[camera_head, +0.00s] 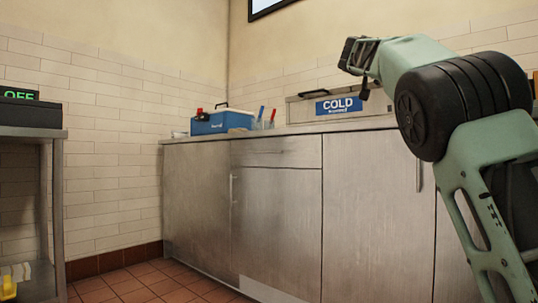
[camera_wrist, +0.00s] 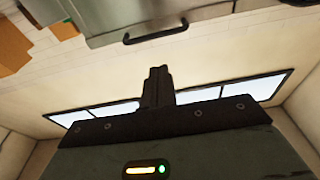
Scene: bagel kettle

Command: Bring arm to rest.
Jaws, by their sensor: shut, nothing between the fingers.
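My arm is raised at the right of the head view, bent, with its forearm folded back towards the left. My gripper (camera_head: 352,55) is at the arm's end, in the air in front of the tiled back wall and above the counter's level. In the wrist view my gripper (camera_wrist: 158,72) points away from the camera, its dark fingers together with nothing between them. No held object shows in either view.
A steel counter (camera_head: 275,210) runs along the back wall. On it are a blue box (camera_head: 222,122), upright red and blue items, and a steel container with a COLD label (camera_head: 339,106). A steel table (camera_head: 62,134) stands at left. Tiled floor (camera_head: 150,283) between them is clear.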

